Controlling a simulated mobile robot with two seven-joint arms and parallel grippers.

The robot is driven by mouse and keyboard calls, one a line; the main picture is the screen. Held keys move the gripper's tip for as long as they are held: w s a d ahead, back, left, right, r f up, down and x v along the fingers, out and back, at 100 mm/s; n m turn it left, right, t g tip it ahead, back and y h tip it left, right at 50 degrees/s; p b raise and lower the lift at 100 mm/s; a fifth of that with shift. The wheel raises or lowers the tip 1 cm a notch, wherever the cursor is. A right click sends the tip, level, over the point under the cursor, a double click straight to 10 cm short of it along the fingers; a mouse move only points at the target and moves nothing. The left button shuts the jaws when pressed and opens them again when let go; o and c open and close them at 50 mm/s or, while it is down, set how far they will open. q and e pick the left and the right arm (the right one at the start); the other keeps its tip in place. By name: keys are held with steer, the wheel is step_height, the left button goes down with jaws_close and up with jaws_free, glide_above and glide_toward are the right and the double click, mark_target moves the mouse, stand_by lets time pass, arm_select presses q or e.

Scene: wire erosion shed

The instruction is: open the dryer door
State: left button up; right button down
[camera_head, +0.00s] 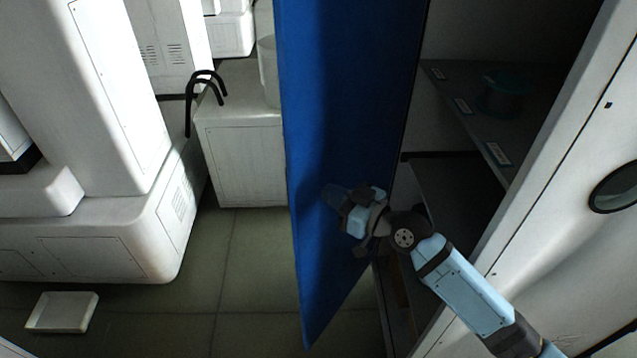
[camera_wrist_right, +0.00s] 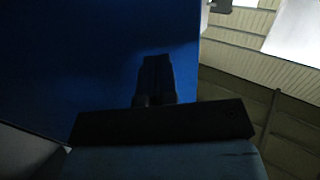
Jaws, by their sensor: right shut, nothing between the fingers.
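The blue door (camera_head: 345,110), which I take to be the dryer door, stands swung out from the cabinet. Behind it to the right, the cabinet's dark inside shows with shelves (camera_head: 470,115). My right gripper (camera_head: 334,196) is shut and empty, its fingers up against or very near the door's face on the cabinet side; I cannot tell if they touch. In the right wrist view, the shut fingers (camera_wrist_right: 157,72) point at the blue door (camera_wrist_right: 70,60), which fills the left part. The door's handle is not visible. My left gripper is out of view.
A green spool (camera_head: 502,92) sits on an upper shelf. A white panel with a round dark window (camera_head: 614,188) stands at right. White machines (camera_head: 110,100) and a white cabinet (camera_head: 243,155) stand left of the door. A shallow white tray (camera_head: 62,311) lies on the otherwise clear tiled floor.

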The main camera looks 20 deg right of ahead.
mark_target(309, 184)
steer(key=x, duration=0.3)
steer(key=shift+w+a+p, duration=0.15)
steer(key=shift+w+p, duration=0.05)
steer(key=shift+p, duration=0.1)
